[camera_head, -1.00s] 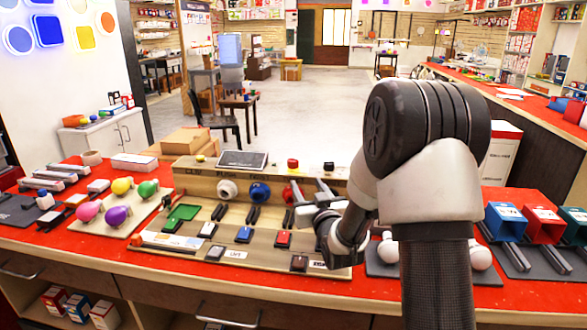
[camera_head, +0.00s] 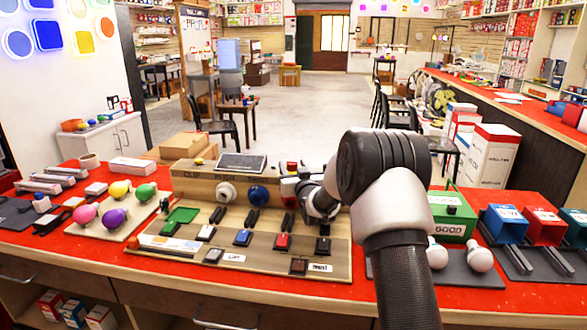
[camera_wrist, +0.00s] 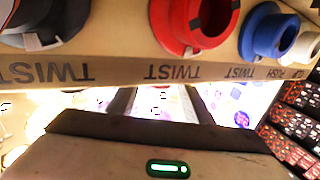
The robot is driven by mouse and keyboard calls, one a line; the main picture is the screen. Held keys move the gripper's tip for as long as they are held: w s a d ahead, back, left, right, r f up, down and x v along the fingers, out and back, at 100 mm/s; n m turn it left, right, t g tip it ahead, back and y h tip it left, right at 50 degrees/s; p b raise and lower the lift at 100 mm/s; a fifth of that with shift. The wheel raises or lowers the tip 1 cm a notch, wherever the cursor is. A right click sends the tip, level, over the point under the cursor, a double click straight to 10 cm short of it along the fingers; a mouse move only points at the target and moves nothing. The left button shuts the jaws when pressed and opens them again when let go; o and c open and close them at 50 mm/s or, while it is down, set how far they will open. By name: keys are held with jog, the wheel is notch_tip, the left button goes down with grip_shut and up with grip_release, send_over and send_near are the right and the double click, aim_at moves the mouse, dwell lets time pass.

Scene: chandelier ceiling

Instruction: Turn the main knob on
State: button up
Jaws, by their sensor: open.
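A wooden control panel (camera_head: 200,184) stands at the back of the red counter. It carries a white knob (camera_head: 224,191), a blue knob (camera_head: 258,195) and a red knob (camera_head: 289,187), which is partly hidden by my gripper. In the wrist view, the picture is upside down and shows the red knob (camera_wrist: 195,22), blue knob (camera_wrist: 268,30) and a black knob (camera_wrist: 40,22), with "TWIST" labels under them. Which one is the main knob cannot be told. My gripper (camera_head: 299,179) is open in front of the panel, around the red and black knobs' side. No contact is clear.
A sloping board of small coloured switches (camera_head: 243,237) lies before the panel. Colourful bulbs (camera_head: 114,217) lie on a board at left. A green box (camera_head: 450,214), white bulbs (camera_head: 480,258) and blue and red bins (camera_head: 541,225) stand at right.

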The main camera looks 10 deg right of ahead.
jog(key=c, duration=1)
jog(key=shift+f, duration=0.1)
jog(key=shift+a+m+h+b, duration=0.35)
jog(key=shift+m+h+b, duration=0.45)
jog(key=shift+h+b, duration=0.3)
jog(key=h, duration=0.1)
jog(key=m+h, duration=0.1)
jog(key=shift+a+m+h, duration=0.2)
jog(key=shift+m+h, duration=0.1)
jog(key=shift+h, duration=0.1)
jog(key=m+h+p, duration=0.1)
jog(key=m+g+h+p, duration=0.1)
jog(key=h+p, duration=0.1)
jog(key=m+g+h+p, duration=0.1)
jog(key=h, duration=0.1)
jog(key=shift+w+a+r, duration=0.1)
jog(key=shift+a+r, duration=0.1)
jog(key=shift+r, duration=0.15)
jog(key=shift+w+a+f+m+g+h+p, duration=0.15)
jog(key=shift+m+g+h+p, duration=0.4)
jog(key=shift+m+g+h, duration=0.4)
jog(key=shift+d+f+m+g+h+p, duration=0.1)
jog(key=shift+m+g+h+p, duration=0.4)
jog(key=shift+m+g+h, duration=0.65)
jog(key=shift+m+h, duration=0.1)
jog(key=shift+h, duration=0.2)
